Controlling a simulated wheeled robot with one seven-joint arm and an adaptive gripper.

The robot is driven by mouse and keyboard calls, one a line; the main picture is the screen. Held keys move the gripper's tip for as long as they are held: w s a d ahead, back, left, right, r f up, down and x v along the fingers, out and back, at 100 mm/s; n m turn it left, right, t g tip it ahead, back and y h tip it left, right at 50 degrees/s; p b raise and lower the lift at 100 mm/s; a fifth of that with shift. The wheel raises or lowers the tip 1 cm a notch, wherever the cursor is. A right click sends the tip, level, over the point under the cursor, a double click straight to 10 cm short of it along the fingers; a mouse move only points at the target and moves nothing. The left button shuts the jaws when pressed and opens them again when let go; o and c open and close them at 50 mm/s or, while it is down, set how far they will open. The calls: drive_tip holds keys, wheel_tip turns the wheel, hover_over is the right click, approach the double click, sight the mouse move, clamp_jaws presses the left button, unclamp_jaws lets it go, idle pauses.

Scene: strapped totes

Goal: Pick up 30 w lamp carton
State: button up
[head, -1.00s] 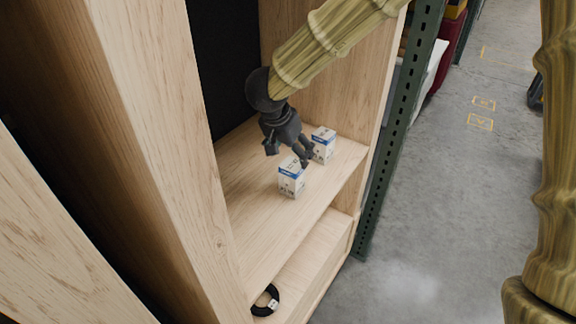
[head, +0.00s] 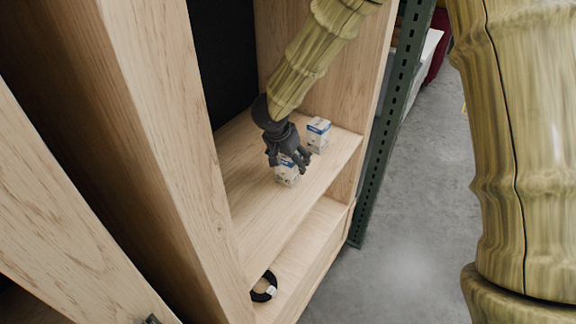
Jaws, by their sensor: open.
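Two small white and blue cartons stand upright on the wooden shelf. The near carton (head: 287,177) is partly hidden by my gripper (head: 288,164), whose fingers are spread open over its top. I cannot tell whether the fingers touch it. The far carton (head: 318,134) stands behind and to the right, clear of the fingers. The print is too small to read, so I cannot tell which is the 30 w lamp carton.
The shelf board (head: 248,216) has free room in front and to the left. A black ring with a white label (head: 264,287) lies on the lower shelf. A wooden side panel (head: 165,130) stands close on the left, and a green metal post (head: 385,130) on the right.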

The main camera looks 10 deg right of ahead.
drive_tip(key=shift+w+d+f, duration=0.2)
drive_tip(key=shift+d+f, duration=0.05)
drive_tip(key=shift+f, duration=0.3)
drive_tip(key=shift+s+r, duration=0.1)
drive_tip(key=shift+s, duration=0.05)
drive_tip(key=c, duration=1.1)
drive_tip(key=shift+r, duration=0.15)
drive_tip(key=shift+c, duration=0.2)
